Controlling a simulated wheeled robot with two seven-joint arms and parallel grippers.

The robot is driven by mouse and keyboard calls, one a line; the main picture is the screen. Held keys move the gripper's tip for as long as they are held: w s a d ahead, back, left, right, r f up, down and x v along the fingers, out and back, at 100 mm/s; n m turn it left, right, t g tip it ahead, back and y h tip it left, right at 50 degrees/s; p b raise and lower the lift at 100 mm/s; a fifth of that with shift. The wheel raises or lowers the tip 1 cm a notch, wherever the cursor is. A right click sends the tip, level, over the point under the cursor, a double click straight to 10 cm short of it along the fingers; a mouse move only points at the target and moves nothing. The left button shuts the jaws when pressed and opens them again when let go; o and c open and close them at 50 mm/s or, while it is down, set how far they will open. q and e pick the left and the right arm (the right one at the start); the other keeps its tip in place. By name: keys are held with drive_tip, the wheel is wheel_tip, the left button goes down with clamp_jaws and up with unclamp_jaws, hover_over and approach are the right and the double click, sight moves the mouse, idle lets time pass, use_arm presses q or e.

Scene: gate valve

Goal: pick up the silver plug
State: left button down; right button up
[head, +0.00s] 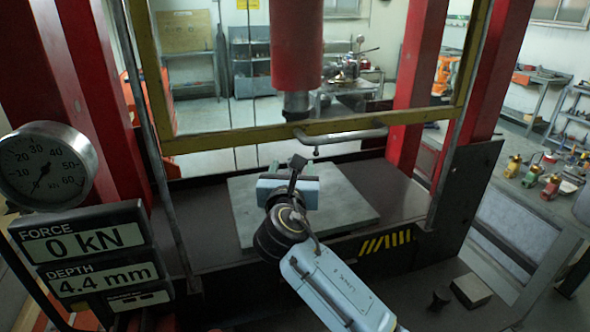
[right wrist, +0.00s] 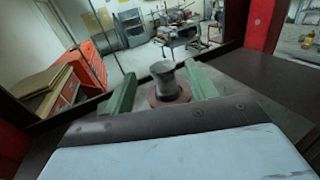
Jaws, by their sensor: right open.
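The silver plug (right wrist: 163,80) shows in the right wrist view as a short grey piece with a wider top, upright on a reddish-brown round base (right wrist: 168,97). My right gripper (right wrist: 160,74) is open, with one green finger on each side of the plug. Gaps show between the fingers and the plug, and I see no contact. I cannot make out the plug there. My left gripper is not in view.
The grey plate (head: 345,204) lies on the dark press bed. A red ram (head: 297,45) hangs above, behind a yellow frame (head: 360,122) with a handle. A dark knob (head: 440,297) and a grey block (head: 471,290) are at front right. The display (head: 90,258) reads 0 kN and 4.4 mm.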

drive_tip(key=shift+w+d, duration=0.15)
drive_tip(key=shift+w, duration=0.8)
drive_tip(key=shift+w+d, duration=0.15)
drive_tip(key=shift+w, duration=0.8)
clamp_jaws()
